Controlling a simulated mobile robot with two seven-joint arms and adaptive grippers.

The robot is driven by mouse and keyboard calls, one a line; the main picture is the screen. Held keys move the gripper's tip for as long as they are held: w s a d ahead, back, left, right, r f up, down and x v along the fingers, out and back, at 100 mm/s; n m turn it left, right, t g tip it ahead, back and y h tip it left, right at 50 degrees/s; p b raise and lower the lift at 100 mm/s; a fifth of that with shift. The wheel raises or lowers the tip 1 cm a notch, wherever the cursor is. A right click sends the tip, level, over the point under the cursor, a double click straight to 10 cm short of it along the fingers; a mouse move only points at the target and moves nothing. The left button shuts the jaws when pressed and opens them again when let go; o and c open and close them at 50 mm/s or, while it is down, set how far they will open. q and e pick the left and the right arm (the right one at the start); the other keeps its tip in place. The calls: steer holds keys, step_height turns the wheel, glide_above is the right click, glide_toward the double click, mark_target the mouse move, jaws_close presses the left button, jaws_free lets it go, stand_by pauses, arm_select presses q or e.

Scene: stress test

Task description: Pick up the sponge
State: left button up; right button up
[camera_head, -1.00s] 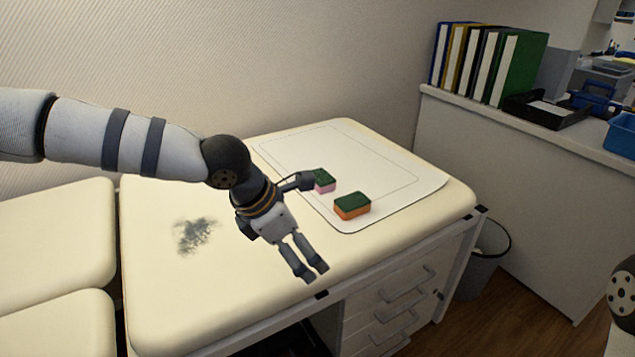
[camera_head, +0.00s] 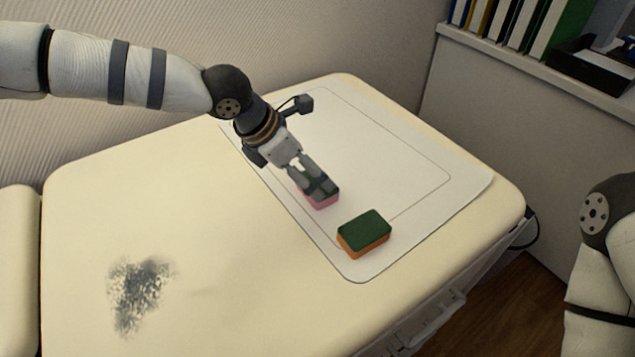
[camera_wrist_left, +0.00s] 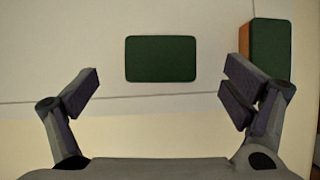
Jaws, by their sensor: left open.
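Two sponges lie on the white mat (camera_head: 400,145) on the padded cream table. The pink sponge with a dark green top (camera_head: 322,203) is partly hidden behind my left gripper (camera_head: 320,188) in the head view. The orange sponge with a green top (camera_head: 364,233) lies to its right, nearer the front edge. My left gripper is open and appears over or just short of the pink sponge. In the left wrist view, one green top (camera_wrist_left: 161,59) lies centred between and beyond the open fingers; the orange-sided sponge (camera_wrist_left: 268,50) is at the right, partly behind a finger.
A dark smudge (camera_head: 139,293) marks the cream table surface (camera_head: 220,250) at the left. Folders (camera_head: 520,30) and a black tray (camera_head: 595,62) stand on a shelf at the back right. My right arm shows at the right edge, its gripper out of view.

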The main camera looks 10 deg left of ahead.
mark_target(316, 182)
arm_select(q)
steer(key=x, duration=0.6)
steer(key=shift+s+f, duration=0.1)
steer(key=c, duration=0.8)
steer(key=shift+c, duration=0.2)
step_height(316, 182, up, 10)
steer(key=shift+r, duration=0.15)
steer(key=c, duration=0.3)
steer(key=shift+s+a, duration=0.1)
